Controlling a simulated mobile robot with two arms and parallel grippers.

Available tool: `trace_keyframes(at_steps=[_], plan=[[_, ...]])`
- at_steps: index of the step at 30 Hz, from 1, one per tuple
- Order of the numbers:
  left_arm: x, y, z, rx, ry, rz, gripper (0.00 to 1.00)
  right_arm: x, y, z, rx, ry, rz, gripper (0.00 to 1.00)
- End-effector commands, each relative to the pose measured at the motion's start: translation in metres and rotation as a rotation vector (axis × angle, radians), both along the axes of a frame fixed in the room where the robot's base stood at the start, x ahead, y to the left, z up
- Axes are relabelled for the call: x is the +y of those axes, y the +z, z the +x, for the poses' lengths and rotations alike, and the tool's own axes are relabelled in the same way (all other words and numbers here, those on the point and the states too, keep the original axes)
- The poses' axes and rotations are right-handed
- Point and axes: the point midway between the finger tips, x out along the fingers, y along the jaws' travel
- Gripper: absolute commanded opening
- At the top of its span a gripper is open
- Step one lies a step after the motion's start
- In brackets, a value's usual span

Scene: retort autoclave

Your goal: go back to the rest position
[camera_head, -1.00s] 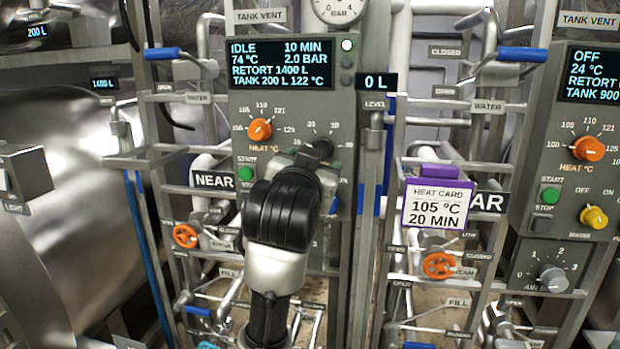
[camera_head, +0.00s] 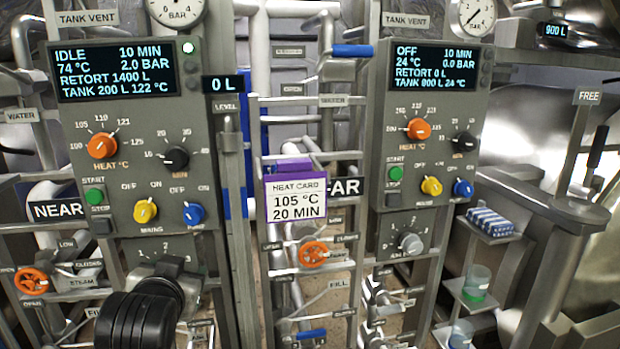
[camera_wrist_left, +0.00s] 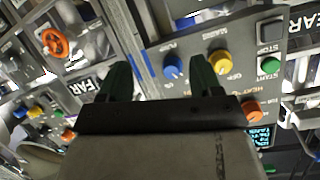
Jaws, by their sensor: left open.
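My left arm (camera_head: 150,312) is at the lower left of the head view, in front of the lower part of the NEAR control panel (camera_head: 70,145). It hides most of its own gripper there. In the left wrist view my left gripper (camera_wrist_left: 160,76) is open, its two dark fingers spread with nothing between them. Beyond the fingers are the panel's blue knob (camera_wrist_left: 172,67) and yellow knob (camera_wrist_left: 220,62). I cannot tell the exact gap to the panel. My right gripper is not in view.
The FAR panel (camera_head: 380,215) stands right of centre. A purple-framed heat card (camera_head: 297,200) reading 105 °C, 20 MIN hangs between the panels. Pipes, rails and an orange valve wheel (camera_head: 313,254) lie below. Shelves at right hold a blue-white pack (camera_head: 490,222) and a green-bottomed cup (camera_head: 476,283).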

Motion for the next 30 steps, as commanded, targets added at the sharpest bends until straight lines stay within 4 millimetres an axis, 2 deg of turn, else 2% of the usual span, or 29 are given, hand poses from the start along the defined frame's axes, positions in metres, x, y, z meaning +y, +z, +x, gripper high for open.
trace_keyframes(at_steps=[1, 3, 6, 10, 12, 16, 21, 26, 27, 30], plan=[[0.000, -0.040, -0.012, 0.086, -0.011, -0.009, 0.65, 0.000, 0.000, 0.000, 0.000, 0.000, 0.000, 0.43], [-0.002, -0.087, -0.032, 0.191, -0.028, -0.025, 0.65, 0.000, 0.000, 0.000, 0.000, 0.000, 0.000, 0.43], [-0.005, -0.148, -0.069, 0.344, -0.048, -0.051, 0.65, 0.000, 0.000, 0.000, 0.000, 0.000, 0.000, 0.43], [-0.008, -0.210, -0.124, 0.524, -0.070, -0.086, 0.65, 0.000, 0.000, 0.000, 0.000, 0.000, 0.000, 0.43], [-0.010, -0.232, -0.150, 0.602, -0.077, -0.102, 0.65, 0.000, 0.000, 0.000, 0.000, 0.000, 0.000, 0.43], [-0.012, -0.262, -0.192, 0.718, -0.088, -0.127, 0.65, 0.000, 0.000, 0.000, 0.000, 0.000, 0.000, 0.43], [-0.015, -0.286, -0.240, 0.841, -0.097, -0.155, 0.65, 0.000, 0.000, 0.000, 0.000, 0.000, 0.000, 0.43], [-0.018, -0.301, -0.282, 0.947, -0.104, -0.180, 0.65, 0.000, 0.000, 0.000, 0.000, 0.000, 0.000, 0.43], [-0.018, -0.314, -0.273, 0.942, -0.103, -0.178, 0.65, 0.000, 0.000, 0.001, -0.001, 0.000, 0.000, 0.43], [-0.019, -0.340, -0.266, 0.952, -0.103, -0.177, 0.65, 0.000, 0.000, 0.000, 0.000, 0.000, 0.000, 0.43]])
